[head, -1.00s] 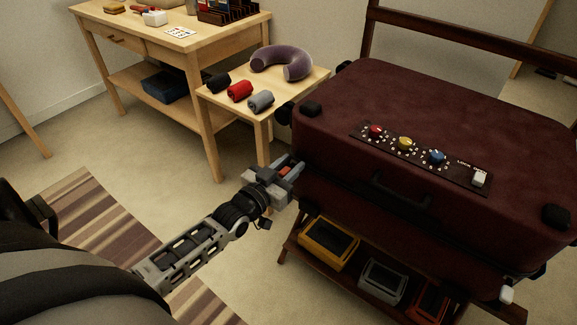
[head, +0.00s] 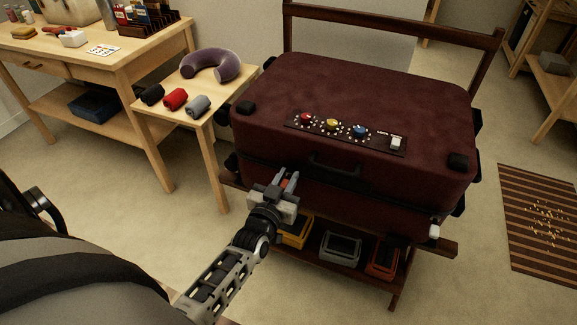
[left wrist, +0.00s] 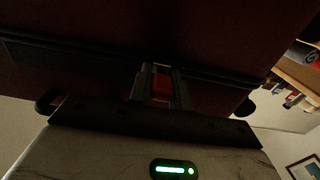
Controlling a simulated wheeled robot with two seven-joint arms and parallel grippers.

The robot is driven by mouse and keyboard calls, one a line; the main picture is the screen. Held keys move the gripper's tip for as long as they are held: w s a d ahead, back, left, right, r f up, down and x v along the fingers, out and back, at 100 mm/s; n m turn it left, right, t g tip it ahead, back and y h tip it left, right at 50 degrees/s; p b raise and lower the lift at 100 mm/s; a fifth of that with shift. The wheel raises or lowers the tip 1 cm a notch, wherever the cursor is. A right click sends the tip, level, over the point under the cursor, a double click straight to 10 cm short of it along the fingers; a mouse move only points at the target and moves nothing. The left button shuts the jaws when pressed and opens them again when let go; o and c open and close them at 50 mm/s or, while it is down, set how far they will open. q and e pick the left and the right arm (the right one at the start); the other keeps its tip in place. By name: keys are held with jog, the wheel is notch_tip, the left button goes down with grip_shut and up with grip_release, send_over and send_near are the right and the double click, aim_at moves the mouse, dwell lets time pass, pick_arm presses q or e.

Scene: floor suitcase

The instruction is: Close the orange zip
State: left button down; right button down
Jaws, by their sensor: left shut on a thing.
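The dark red suitcase (head: 360,95) lies flat and shut on a wooden rack, with a dark seam band around its side. My left gripper (head: 287,182) is at the front side of the suitcase, left of its handle (head: 335,168). It is shut on a small orange-red piece, the orange zip's pull (left wrist: 161,86), which shows between the fingers in the left wrist view, close to the dark seam band (left wrist: 90,62). Whether the seam behind the pull is closed cannot be told. My right gripper is not in view.
A knob panel (head: 345,133) is on the suitcase top. Yellow (head: 297,231), grey (head: 341,246) and red (head: 383,257) boxes sit on the rack's lower shelf. A side table (head: 225,108) with a purple neck pillow (head: 211,66) stands at the left.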

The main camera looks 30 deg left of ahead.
pick_arm(q)
jog(key=shift+w+d+r, duration=0.1)
jog(key=shift+d, duration=0.1)
jog(key=c, duration=1.3)
grip_release()
jog(key=shift+d, duration=0.1)
jog(key=shift+s, duration=0.45)
jog(key=s, duration=0.3)
jog(key=s+d, duration=0.1)
jog(key=s, duration=0.3)
jog(key=s+d+p, duration=0.1)
jog(key=s, duration=0.3)
